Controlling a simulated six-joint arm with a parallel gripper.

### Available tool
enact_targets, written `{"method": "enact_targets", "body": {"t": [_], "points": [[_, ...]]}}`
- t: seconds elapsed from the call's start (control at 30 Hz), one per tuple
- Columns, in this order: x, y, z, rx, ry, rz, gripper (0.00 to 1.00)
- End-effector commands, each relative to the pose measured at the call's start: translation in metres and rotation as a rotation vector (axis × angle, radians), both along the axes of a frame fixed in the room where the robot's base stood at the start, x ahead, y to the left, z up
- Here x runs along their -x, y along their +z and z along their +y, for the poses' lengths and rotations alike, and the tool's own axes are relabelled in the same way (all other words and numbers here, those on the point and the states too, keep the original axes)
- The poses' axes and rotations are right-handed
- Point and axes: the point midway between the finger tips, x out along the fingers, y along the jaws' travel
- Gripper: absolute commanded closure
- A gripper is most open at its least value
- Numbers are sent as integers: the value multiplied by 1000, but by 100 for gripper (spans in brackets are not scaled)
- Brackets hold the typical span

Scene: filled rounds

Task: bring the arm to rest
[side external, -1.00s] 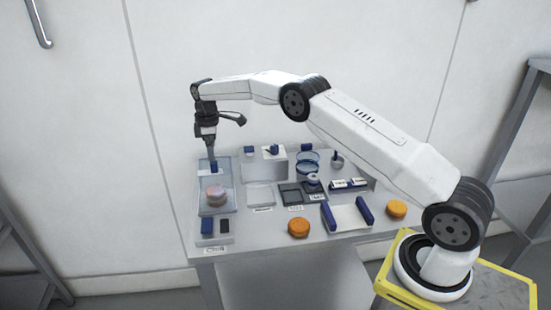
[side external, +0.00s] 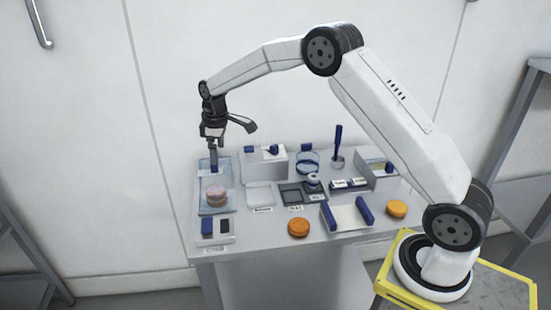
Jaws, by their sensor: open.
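My gripper (side external: 213,142) is open at the far left end of my white arm, pointing down above the back of a pale blue tray (side external: 226,208). An upright blue piece (side external: 214,161) stands just below the jaws; I cannot tell whether they touch it. A pinkish round (side external: 215,193) sits on the same tray, in front of the blue piece.
The grey table (side external: 270,243) bears two orange rounds (side external: 299,228) (side external: 396,209), a white block (side external: 265,165), a blue-rimmed dish (side external: 308,168), a holder with a blue stick (side external: 338,140), and a blue-sided cradle (side external: 347,218). Above the table is free room.

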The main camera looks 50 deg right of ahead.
Motion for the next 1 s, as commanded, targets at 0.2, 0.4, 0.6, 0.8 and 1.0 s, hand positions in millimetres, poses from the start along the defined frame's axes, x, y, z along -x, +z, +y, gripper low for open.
{"method": "enact_targets", "body": {"t": [0.2,0.4,0.6,0.8,1.0], "points": [[36,9,11,-6,-87,-26,0],[73,13,20,-15,-166,-51,0],[114,15,29,-26,-245,-75,0],[159,13,36,-40,-325,-99,0],[208,9,43,-56,-403,-121,0]]}}
